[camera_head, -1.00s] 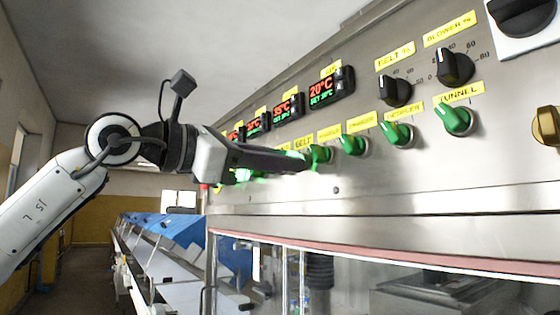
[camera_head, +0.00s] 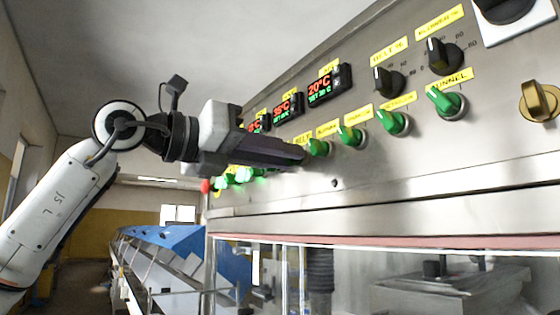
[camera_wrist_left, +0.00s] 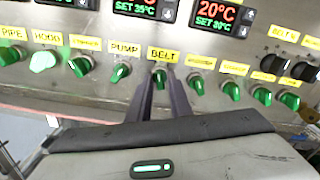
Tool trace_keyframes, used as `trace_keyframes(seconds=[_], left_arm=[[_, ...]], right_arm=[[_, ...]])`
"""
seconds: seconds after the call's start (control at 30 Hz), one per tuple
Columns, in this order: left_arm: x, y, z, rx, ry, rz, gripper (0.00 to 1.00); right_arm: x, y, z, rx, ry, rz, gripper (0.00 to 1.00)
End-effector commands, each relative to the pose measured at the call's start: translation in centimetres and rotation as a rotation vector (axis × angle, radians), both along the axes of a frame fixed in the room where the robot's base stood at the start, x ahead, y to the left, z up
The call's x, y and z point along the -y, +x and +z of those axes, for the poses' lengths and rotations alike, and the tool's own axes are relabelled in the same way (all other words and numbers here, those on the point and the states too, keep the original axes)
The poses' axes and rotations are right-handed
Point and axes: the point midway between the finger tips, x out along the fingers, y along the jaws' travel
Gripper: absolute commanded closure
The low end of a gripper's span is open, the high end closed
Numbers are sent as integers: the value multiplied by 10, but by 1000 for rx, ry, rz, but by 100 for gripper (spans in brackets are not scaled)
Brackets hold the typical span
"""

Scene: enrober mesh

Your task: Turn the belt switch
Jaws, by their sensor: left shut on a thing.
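The belt switch (camera_wrist_left: 160,77) is a green knob below the yellow BELT label (camera_wrist_left: 163,55) on the steel panel. My right gripper is not in view.
Similar green knobs flank it, such as the pump knob (camera_wrist_left: 120,72) and the tunnel knob (camera_head: 447,102). Temperature displays (camera_head: 324,86) and black dials (camera_head: 444,57) sit above. Below the panel is a clear window (camera_head: 350,275). A blue-sided conveyor (camera_head: 180,243) stands behind at left.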

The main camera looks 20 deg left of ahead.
Motion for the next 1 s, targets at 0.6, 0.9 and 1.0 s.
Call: trace_keyframes(seconds=[0.6, 0.9, 1.0], left_arm=[[-1, 0, 1, -135, -178, 1, 100], [-1, 0, 2, -136, -179, 1, 100], [-1, 0, 2, -135, -180, 1, 77]], right_arm=[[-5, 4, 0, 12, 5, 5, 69], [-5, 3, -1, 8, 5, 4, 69], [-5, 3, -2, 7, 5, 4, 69]])
